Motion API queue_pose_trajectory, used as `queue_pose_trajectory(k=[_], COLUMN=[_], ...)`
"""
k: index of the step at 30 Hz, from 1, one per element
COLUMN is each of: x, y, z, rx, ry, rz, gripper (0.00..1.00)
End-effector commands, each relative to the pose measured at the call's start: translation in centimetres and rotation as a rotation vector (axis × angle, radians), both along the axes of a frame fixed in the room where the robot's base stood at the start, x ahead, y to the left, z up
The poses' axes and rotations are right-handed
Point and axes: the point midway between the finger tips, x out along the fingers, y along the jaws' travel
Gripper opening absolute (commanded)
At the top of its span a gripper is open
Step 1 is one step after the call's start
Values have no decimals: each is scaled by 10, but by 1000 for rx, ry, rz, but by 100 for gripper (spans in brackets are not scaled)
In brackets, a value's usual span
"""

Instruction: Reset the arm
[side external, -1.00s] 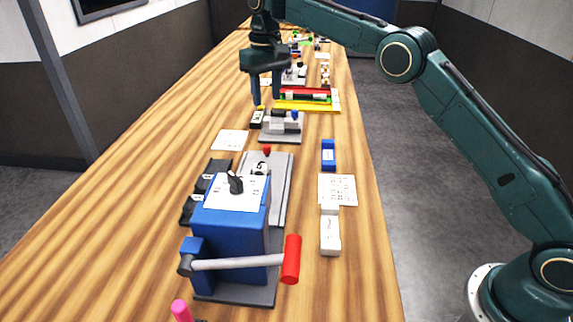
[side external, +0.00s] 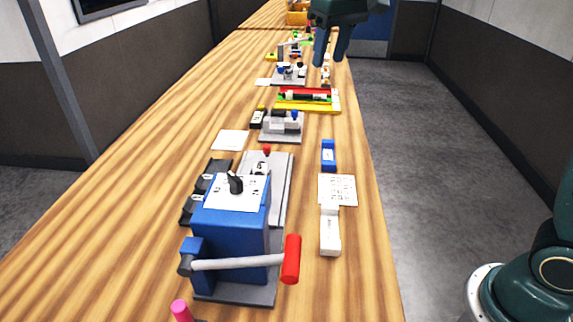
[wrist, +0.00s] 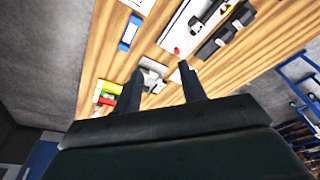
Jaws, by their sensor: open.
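My gripper (side external: 333,47) is in the upper middle of the side external view, above the far right part of the bench. Its two fingers are apart and point down, with nothing between them. In the wrist view the fingers of my gripper (wrist: 160,82) spread apart with a gap between them, and the bench lies well below. Most of my arm is out of the side external view; my base shows at the lower right.
The long wooden bench (side external: 110,215) carries a blue machine with a red-handled lever (side external: 232,240), a grey fixture (side external: 281,127), a red and yellow tray (side external: 325,106), a blue block (side external: 328,156) and a white box (side external: 330,232). The floor at right (side external: 450,200) is clear.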

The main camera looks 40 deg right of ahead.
Motion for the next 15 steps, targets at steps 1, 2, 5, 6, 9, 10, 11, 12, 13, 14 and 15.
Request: queue_pose_trajectory(k=[1,2,5,6,9,10,11,12,13,14,15], x=[-13,-20,-42,-51,-75,-82,-89,-98,-105,-112,-121], y=[-2,-3,-7,-8,-11,-12,-13,-14,-15,-16,-17], z=[4,5,8,9,9,8,8,7,6,5,3], rx=[0,0,0,0,0,0,0,0,0,-1,-1], ry=[-13,-19,-40,-50,-72,-78,-85,-94,-100,-106,-116], rz=[-1,-1,-1,-1,0,0,1,0,-1,-1,-1], gripper=[41,41,41,41,41,41,41,41,41,41,41])
